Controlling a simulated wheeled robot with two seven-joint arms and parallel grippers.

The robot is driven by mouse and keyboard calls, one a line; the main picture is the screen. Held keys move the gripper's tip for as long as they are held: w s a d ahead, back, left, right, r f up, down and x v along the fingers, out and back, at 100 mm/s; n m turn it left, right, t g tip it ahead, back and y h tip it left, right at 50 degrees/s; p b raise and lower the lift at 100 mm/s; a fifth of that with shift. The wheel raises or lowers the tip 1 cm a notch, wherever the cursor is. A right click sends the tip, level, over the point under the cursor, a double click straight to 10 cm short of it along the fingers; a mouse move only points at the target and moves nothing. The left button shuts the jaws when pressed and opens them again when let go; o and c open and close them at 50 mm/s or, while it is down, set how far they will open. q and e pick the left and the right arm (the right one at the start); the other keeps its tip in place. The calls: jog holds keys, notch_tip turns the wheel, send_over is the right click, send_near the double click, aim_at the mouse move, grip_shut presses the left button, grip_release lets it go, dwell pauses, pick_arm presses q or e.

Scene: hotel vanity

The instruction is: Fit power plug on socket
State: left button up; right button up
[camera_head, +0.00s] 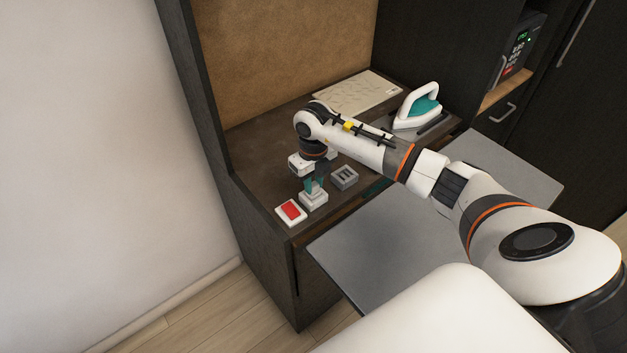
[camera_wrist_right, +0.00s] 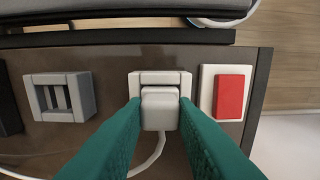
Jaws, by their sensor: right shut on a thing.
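My right gripper (camera_head: 315,186) points down over the vanity top, its teal fingers shut on a white power plug (camera_wrist_right: 159,111). The plug lies between the fingertips in the right wrist view, in front of a white socket (camera_wrist_right: 147,77). In that view it overlaps the socket; I cannot tell how deeply it sits in it. The socket also shows in the head view (camera_head: 313,204), just below the fingertips. A white cable (camera_wrist_right: 151,160) curves away under the plug. In the head view the plug is hard to tell from the socket and fingers. My left gripper is not in view.
A red switch on a white plate (camera_head: 291,211) is beside the socket. A grey slotted block (camera_head: 345,177) is on its other side. Farther back are an iron (camera_head: 418,107) and a pale patterned board (camera_head: 357,92). A grey panel (camera_head: 385,245) juts out in front.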

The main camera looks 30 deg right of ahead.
jog(key=shift+f, duration=0.25)
dwell(0.3)
jog(key=o, duration=1.1)
jog(key=shift+c, duration=0.2)
